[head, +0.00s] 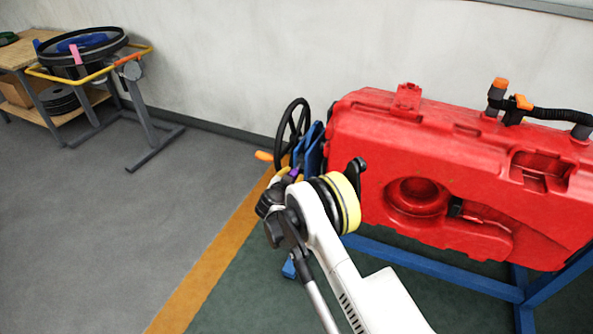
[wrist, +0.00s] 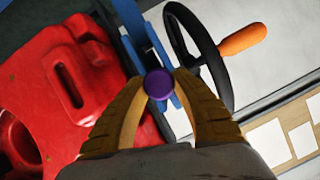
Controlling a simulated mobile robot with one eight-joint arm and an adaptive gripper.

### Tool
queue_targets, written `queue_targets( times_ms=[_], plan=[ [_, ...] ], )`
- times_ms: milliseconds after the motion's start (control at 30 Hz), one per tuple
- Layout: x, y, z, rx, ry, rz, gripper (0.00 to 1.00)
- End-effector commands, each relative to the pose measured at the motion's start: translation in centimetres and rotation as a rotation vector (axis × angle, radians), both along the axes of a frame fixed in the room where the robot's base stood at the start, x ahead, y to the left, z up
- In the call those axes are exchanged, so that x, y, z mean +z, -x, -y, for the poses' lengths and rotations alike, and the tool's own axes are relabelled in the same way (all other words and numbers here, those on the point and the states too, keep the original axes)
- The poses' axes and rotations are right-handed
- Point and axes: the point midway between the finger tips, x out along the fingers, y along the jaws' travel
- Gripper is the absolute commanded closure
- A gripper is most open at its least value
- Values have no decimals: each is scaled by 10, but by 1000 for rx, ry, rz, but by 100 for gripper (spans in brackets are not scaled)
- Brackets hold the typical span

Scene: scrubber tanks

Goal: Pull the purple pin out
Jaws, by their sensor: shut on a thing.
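The purple pin (wrist: 158,84) shows its round head in the wrist view, between the two yellow-brown fingertips of my gripper (wrist: 159,92). The fingers are shut on the pin head from both sides. Behind the head is a blue bracket (wrist: 162,60); whether the pin's shaft sits in it is hidden. In the head view, a small bit of purple (head: 296,169) shows at the end of my arm, next to the blue bracket (head: 312,148). My fingers are mostly hidden there by my wrist.
A black handwheel (head: 291,132) with an orange handle (head: 264,156) stands close beside the bracket. A red tank (head: 450,130) on a blue frame (head: 430,268) is at the right. A cart with a black round tub (head: 82,48) stands far left. Grey floor at left is clear.

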Motion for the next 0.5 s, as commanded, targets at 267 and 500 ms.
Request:
queue_targets(
  times_ms=[267,500],
  plan=[
    [-1,8,-2,-1,-1,-2,100],
    [-1,7,-2,0,-1,-1,44]
  ],
)
